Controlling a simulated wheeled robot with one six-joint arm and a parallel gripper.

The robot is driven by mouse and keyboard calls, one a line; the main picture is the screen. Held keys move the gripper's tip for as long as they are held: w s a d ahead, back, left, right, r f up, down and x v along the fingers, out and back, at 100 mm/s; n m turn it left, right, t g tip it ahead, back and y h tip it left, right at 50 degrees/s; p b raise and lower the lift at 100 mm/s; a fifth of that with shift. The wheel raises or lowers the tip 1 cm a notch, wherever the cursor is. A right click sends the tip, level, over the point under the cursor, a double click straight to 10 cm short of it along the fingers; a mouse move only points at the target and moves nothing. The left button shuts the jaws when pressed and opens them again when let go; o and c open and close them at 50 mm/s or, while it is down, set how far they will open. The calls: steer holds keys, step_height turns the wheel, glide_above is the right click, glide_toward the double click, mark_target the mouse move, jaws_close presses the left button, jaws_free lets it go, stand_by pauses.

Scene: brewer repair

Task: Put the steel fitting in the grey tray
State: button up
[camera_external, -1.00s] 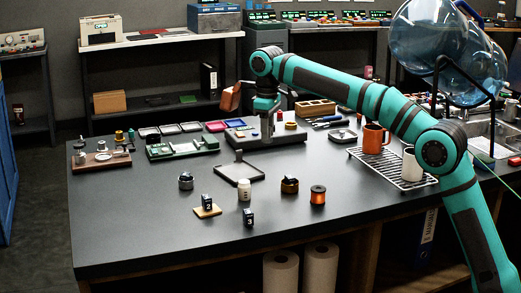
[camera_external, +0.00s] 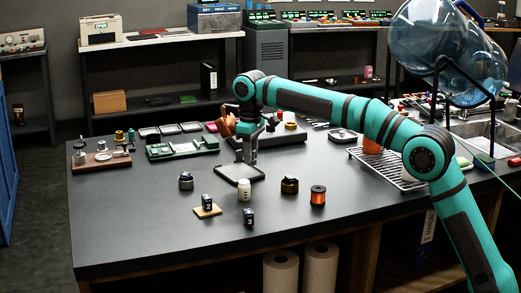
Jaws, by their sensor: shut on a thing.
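My gripper (camera_external: 247,158) points down just above the back of a dark-rimmed grey tray (camera_external: 226,178) in the middle of the table. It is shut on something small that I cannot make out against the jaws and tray. A steel-coloured, dark-banded round piece (camera_external: 186,181) stands on the table left of this tray. I cannot tell whether it is the steel fitting. Small shallow trays, one of them greyish (camera_external: 149,131), lie in a row at the back left.
A white bottle (camera_external: 244,190), a brass-and-dark piece (camera_external: 289,185), an orange spool (camera_external: 318,196) and numbered blocks (camera_external: 249,217) stand in front. A green board (camera_external: 184,148) and wooden stand (camera_external: 101,160) are left. A wire rack (camera_external: 400,179) is right. The front left table is clear.

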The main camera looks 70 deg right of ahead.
steer(key=shift+f, duration=1.55)
steer(key=shift+f, duration=0.1)
steer(key=o, duration=1)
step_height(320, 180, up, 11)
steer(key=shift+f, duration=0.2)
steer(key=shift+r, duration=0.75)
